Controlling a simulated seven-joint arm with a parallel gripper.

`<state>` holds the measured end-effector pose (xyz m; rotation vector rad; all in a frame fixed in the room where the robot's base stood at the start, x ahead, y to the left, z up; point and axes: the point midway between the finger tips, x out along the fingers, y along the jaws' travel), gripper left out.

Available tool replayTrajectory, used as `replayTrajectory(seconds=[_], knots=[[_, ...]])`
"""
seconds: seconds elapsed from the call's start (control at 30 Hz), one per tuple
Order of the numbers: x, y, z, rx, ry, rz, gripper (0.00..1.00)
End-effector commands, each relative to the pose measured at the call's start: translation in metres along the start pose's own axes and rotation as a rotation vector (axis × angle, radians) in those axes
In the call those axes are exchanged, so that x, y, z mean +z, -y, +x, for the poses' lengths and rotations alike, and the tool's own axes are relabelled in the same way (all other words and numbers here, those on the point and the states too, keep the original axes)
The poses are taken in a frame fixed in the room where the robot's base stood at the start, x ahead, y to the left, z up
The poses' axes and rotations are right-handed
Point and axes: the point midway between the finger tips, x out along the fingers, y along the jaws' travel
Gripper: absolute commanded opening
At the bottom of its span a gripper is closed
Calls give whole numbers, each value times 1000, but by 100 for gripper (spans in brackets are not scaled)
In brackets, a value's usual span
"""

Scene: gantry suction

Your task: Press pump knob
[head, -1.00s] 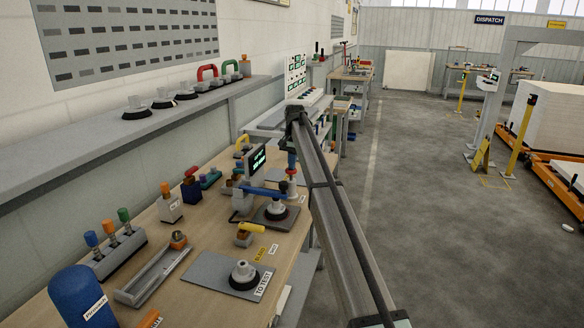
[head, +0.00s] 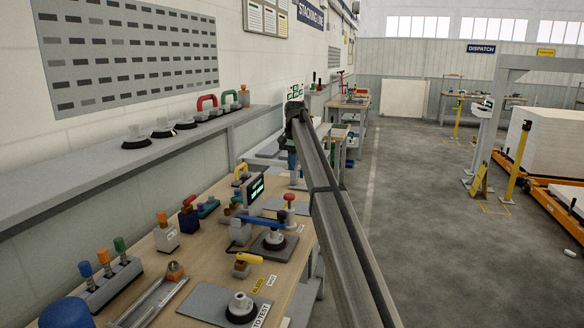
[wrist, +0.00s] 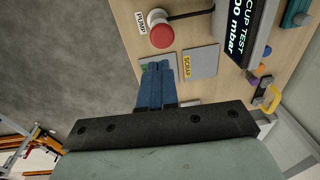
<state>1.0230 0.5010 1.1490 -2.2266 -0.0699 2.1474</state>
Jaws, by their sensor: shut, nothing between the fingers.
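The pump knob is a red mushroom knob on a pale base, beside a PUMP label, at the far right of the bench. It shows in the head view (head: 289,197) and near the top of the wrist view (wrist: 161,36). My gripper's blue fingers (wrist: 157,66) are together and empty. In the wrist view the tips lie just short of the knob, apart from it. In the head view my gripper (head: 292,162) is above and slightly beyond the knob, with a visible gap.
A CUP TEST display (head: 254,190) reading in mbar stands left of the knob. A blue-armed test fixture (head: 264,222) is in front of it. A grey SCRAP plate (wrist: 201,63) lies near the fingertips.

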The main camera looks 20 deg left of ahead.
Motion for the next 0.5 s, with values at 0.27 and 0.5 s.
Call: replayTrajectory(seconds=[0.27,0.5], knots=[[1,4,-6,13,-7,-2,0],[7,18,-32,78,-35,-4,0]])
